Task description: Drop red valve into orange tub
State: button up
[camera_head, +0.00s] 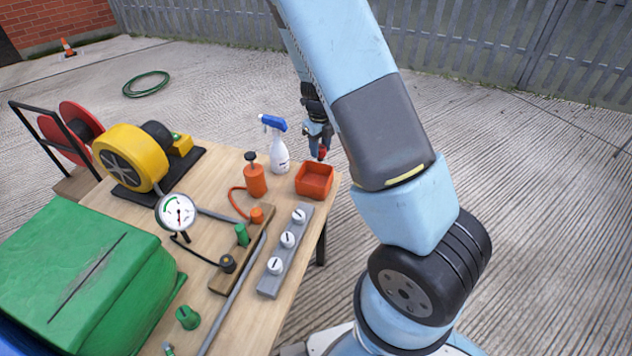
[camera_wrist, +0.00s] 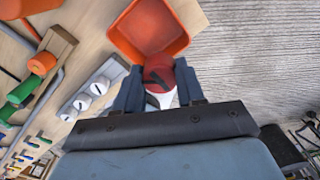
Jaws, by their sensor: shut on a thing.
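The orange tub (camera_head: 314,182) is an open square container at the far right corner of the wooden table. It also shows at the top of the wrist view (camera_wrist: 150,30), where its inside looks empty. My gripper (camera_head: 320,148) is above the tub in the head view. In the wrist view my gripper (camera_wrist: 158,88) is shut on the red valve (camera_wrist: 157,70), a red piece with a dark mark and a white part below. The valve (camera_head: 322,153) shows as a small red spot in the head view. In the wrist view it overlaps the tub's near edge.
A spray bottle (camera_head: 279,152) and an orange pump bottle (camera_head: 254,178) stand left of the tub. A grey block with white knobs (camera_head: 287,240) and a wooden block with coloured caps (camera_head: 240,250) lie nearer. A yellow blower (camera_head: 132,155), a gauge (camera_head: 176,212) and a green case (camera_head: 90,275) fill the left.

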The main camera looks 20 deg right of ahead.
jog(key=shift+f, duration=1.6)
jog(key=o, duration=1.1)
jog(key=shift+r, duration=0.15)
notch_tip(320, 180, up, 14)
jog(key=shift+a+f, duration=0.15)
jog(key=shift+f, duration=0.1)
